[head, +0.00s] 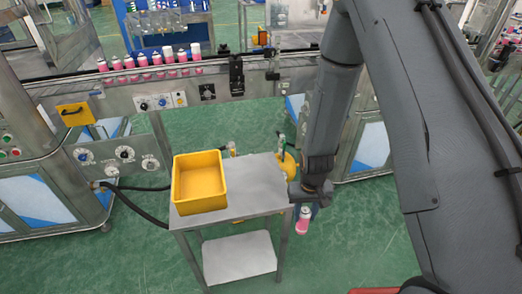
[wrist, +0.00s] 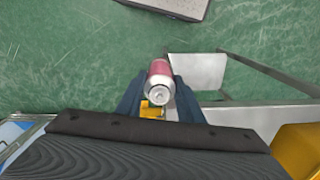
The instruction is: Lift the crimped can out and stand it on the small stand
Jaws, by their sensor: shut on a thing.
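A pink and white can (head: 302,226) hangs below my gripper (head: 304,208) in the head view, just off the right front corner of a small steel table. In the wrist view the can (wrist: 160,72) sits between the two blue fingers of my gripper (wrist: 159,92), which are shut on it. Its white top with a small valve faces the wrist camera. The can is above the green floor, clear of the tabletop. The small steel table (head: 252,190) has a lower shelf. I cannot tell whether it is the small stand of the task.
A yellow bin (head: 200,181) stands on the table's left part, and looks empty. Behind, a conveyor (head: 190,88) carries a row of pink cans. A grey flat surface (wrist: 175,6) shows at the wrist view's top.

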